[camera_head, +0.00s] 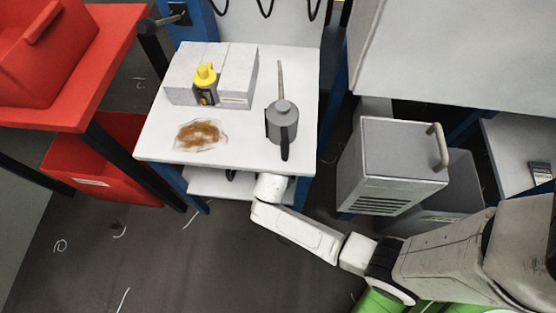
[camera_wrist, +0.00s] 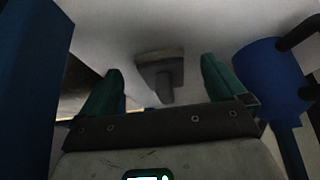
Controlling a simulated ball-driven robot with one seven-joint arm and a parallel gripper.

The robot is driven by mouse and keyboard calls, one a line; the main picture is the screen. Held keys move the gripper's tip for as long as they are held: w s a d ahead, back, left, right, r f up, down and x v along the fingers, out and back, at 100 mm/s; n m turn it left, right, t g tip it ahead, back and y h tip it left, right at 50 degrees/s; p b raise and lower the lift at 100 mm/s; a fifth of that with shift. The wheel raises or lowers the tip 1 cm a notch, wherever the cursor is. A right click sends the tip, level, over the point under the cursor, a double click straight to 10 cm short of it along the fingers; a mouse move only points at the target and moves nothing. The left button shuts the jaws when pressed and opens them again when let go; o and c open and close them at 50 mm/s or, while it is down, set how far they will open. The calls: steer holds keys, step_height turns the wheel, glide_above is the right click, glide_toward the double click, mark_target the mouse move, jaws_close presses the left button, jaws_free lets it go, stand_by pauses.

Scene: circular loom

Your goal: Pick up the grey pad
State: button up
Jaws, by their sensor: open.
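In the wrist view a dark grey pad-like block (camera_wrist: 160,58) with a short stub toward me lies on a pale surface; I take it for the grey pad. My gripper (camera_wrist: 161,68) is open, its two green fingers on either side of the line to the pad. The pad looks to be beyond the fingertips, and I see no contact. In the head view my arm reaches to the front edge of the white table (camera_head: 225,158); my gripper is hidden under its top. I cannot make out the pad in the head view.
A blue object (camera_wrist: 268,75) with dark arms is close on the right; a blue upright (camera_wrist: 25,80) is on the left. On the table are pale boxes (camera_head: 238,75), a yellow-topped bottle (camera_head: 206,85), a grey can (camera_head: 283,122) and a brown stain (camera_head: 200,134). A lower shelf (camera_head: 212,184) shows below.

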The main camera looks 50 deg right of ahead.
steer(key=w+d, duration=0.2)
steer(key=d, duration=0.1)
steer(key=d+b, duration=0.1)
steer(key=shift+w+d+f, duration=0.2)
steer(key=shift+w+f, duration=0.1)
steer(key=shift+w, duration=0.1)
steer(key=shift+w+d+f, duration=0.1)
steer(key=shift+f, duration=0.15)
steer(key=c, duration=1.2)
